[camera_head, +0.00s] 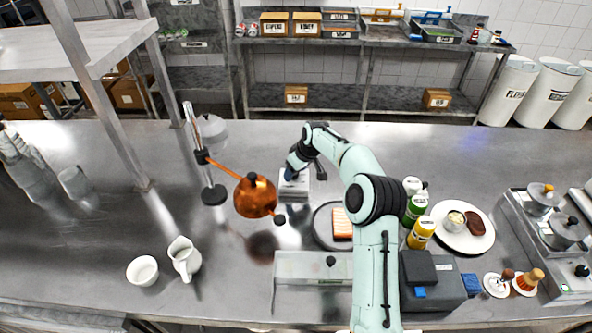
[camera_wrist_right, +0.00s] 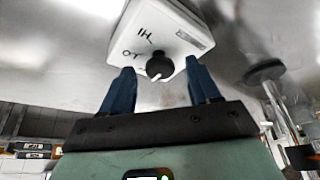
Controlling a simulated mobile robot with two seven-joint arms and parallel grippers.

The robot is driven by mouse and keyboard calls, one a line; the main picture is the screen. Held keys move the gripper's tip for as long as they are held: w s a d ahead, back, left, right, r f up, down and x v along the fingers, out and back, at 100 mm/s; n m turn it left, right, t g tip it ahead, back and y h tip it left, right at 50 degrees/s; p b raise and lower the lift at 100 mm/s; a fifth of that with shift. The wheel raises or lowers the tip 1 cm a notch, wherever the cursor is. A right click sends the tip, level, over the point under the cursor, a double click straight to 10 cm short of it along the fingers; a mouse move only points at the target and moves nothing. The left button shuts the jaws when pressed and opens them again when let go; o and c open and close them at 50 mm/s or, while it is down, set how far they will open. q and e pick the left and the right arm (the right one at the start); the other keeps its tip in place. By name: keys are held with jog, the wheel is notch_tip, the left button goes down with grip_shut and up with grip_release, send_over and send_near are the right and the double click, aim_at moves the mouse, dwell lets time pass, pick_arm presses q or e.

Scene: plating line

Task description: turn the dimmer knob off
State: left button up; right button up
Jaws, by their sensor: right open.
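The dimmer is a small white box (camera_head: 296,190) on the steel counter, beside a copper heat lamp (camera_head: 255,196). In the right wrist view the box (camera_wrist_right: 185,28) shows handwritten HI and LO marks and a black knob (camera_wrist_right: 160,66). A white pointer mark shows on the knob's near edge in that picture. My right gripper (camera_wrist_right: 160,72) is open, with one blue finger on each side of the knob; I cannot tell if either touches it. In the head view my right gripper (camera_head: 291,173) is over the box and hides the knob. My left gripper is not in view.
The lamp stand (camera_head: 213,194) is left of the box. A dark plate with a pink-orange block (camera_head: 342,222) is close on the right, partly behind my arm. A white pitcher (camera_head: 184,258) and bowl (camera_head: 142,270) stand front left. Bottles (camera_head: 421,232) stand right of my arm.

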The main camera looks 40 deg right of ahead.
jog(key=v, duration=1.3)
jog(key=shift+r, duration=0.2)
